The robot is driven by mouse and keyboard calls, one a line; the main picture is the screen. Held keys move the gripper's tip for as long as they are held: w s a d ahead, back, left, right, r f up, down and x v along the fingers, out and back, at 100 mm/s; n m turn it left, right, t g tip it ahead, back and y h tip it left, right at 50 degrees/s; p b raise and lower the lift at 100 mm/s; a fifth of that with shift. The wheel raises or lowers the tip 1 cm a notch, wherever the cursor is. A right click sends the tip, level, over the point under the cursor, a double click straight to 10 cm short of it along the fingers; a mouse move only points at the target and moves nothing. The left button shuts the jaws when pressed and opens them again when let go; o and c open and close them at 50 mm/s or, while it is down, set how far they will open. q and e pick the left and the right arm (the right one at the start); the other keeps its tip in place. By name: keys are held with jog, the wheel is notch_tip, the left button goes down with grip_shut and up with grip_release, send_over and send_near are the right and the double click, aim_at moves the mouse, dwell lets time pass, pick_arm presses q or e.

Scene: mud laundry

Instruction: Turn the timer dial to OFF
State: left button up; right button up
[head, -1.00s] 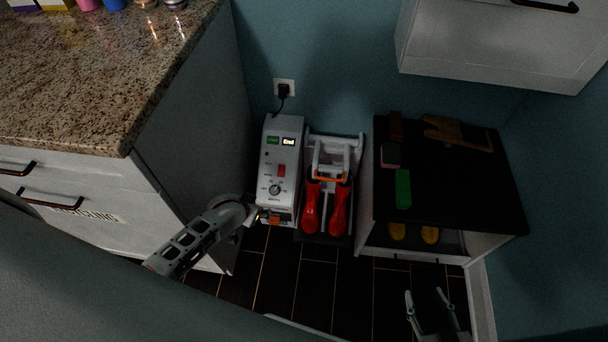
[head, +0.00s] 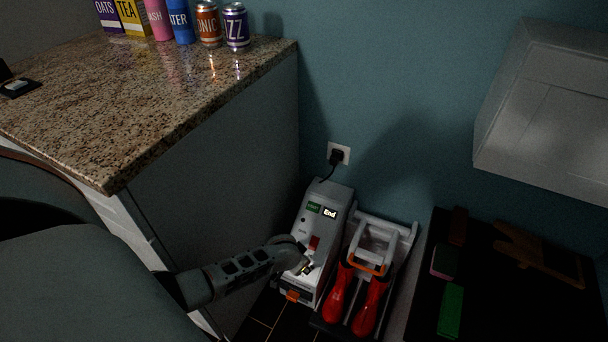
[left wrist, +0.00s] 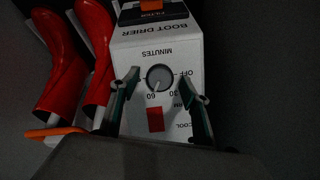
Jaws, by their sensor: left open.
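The boot drier (head: 324,229) is a white box on the floor with a lit "End" display and a red switch (head: 314,243). In the left wrist view its round grey timer dial (left wrist: 160,76) shows upside down, with OFF, 30 and 60 marked around it. The dial's white pointer is near the 60 mark, away from OFF. My left gripper (left wrist: 158,82) is open, its fingers on either side of the dial; contact cannot be told. In the head view my left gripper (head: 304,266) covers the dial. My right gripper is out of view.
Red boots (head: 338,296) hang on a white rack (head: 402,247) right of the drier. A granite-topped counter (head: 120,110) stands left. A black-topped cabinet (head: 490,290) at the right holds a green block (head: 451,310). A wall cabinet (head: 545,120) hangs upper right.

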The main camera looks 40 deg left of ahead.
pick_arm(q)
jog(key=shift+f, duration=0.35)
jog(key=shift+w+r, duration=0.15)
jog(key=shift+w, duration=0.05)
jog(key=c, duration=1.1)
jog(key=shift+r, duration=0.1)
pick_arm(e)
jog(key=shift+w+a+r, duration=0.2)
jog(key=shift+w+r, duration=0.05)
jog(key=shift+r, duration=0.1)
